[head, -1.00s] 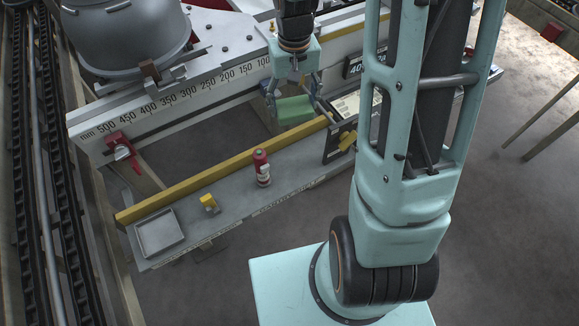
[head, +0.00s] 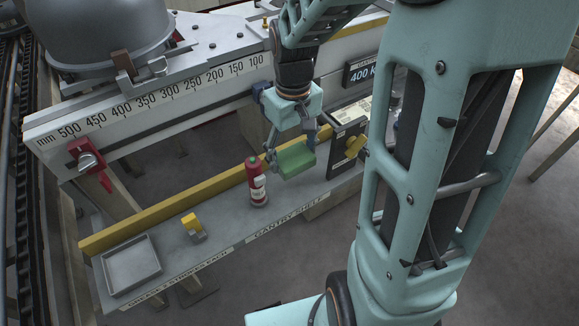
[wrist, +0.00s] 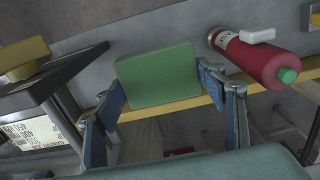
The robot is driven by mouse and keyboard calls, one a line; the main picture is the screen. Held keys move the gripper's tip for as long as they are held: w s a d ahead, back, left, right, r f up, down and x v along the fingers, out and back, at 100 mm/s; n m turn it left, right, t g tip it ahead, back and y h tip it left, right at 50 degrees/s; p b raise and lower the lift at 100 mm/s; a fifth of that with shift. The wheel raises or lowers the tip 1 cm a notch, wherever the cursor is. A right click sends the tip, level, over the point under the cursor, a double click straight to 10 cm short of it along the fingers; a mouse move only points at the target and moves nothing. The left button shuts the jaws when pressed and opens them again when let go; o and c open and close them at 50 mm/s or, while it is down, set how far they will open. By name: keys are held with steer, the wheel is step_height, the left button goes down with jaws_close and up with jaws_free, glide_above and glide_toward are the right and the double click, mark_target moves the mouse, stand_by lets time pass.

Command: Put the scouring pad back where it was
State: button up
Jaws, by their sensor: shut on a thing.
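The green scouring pad (head: 296,160) is held between the fingers of my gripper (head: 292,152). It is over the grey gantry shelf (head: 228,228), to the right of the red bottle; whether its lower edge touches the shelf is unclear. In the wrist view the pad (wrist: 158,80) sits between the blue-padded fingers of my gripper (wrist: 162,88), in front of the yellow rail and the grey shelf surface.
A red bottle with a green cap (head: 257,184) stands close to the pad. A yellow-and-grey item (head: 193,227) and a shallow tray (head: 131,267) are further left. A yellow rail (head: 170,205) runs along the shelf's back edge.

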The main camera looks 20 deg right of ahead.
mark_target(292, 180)
steer(key=shift+f, duration=3.25)
steer(key=shift+f+b, duration=0.1)
steer(key=shift+b, duration=0.25)
steer(key=o, duration=1.2)
step_height(292, 180, up, 12)
steer(key=shift+r+p, duration=0.15)
steer(key=shift+p, duration=0.6)
